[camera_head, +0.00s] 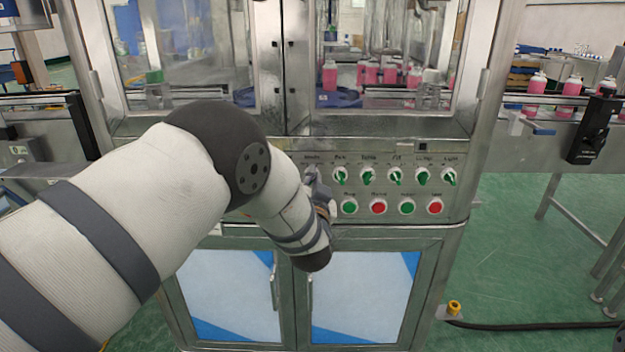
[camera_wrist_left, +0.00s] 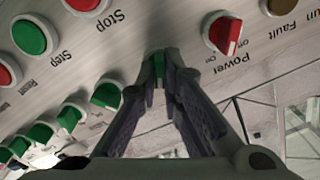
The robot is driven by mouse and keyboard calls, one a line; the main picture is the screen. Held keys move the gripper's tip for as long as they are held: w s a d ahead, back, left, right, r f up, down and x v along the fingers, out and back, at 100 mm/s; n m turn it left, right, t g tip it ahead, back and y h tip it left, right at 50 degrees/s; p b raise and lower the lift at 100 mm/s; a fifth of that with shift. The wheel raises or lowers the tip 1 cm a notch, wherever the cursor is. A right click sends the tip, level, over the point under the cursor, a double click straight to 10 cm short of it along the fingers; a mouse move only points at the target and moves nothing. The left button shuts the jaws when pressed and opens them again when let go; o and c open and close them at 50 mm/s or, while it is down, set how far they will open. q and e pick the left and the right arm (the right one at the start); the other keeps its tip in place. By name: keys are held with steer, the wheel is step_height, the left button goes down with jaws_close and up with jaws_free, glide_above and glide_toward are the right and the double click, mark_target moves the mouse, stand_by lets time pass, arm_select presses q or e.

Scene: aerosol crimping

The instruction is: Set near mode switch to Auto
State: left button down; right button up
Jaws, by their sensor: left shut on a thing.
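The near mode switch is a green knob (camera_wrist_left: 158,62) on the machine's control panel. In the left wrist view it shows only as a sliver of green between my fingertips, so its pointer direction is hidden. My left gripper (camera_wrist_left: 159,68) is shut on it, with both fingers reaching to the panel face. In the head view my left gripper (camera_head: 315,180) is at the left end of the knob row, under the Mode label, and covers the switch. My right gripper is in neither view.
Several green knobs (camera_head: 395,176) continue the row to the right. Green and red push buttons (camera_head: 378,207) sit just below. The wrist view shows a red Power knob (camera_wrist_left: 225,35) close beside my fingers. Glass doors with pink bottles (camera_head: 330,76) stand above the panel.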

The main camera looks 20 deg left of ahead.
arm_select(q)
steer(key=shift+f, duration=0.25)
steer(key=c, duration=1.8)
jaws_free()
steer(key=shift+s, duration=0.1)
steer(key=shift+o, duration=0.4)
steer(key=shift+r, duration=0.1)
steer(key=v, duration=1.2)
steer(key=shift+r, duration=0.1)
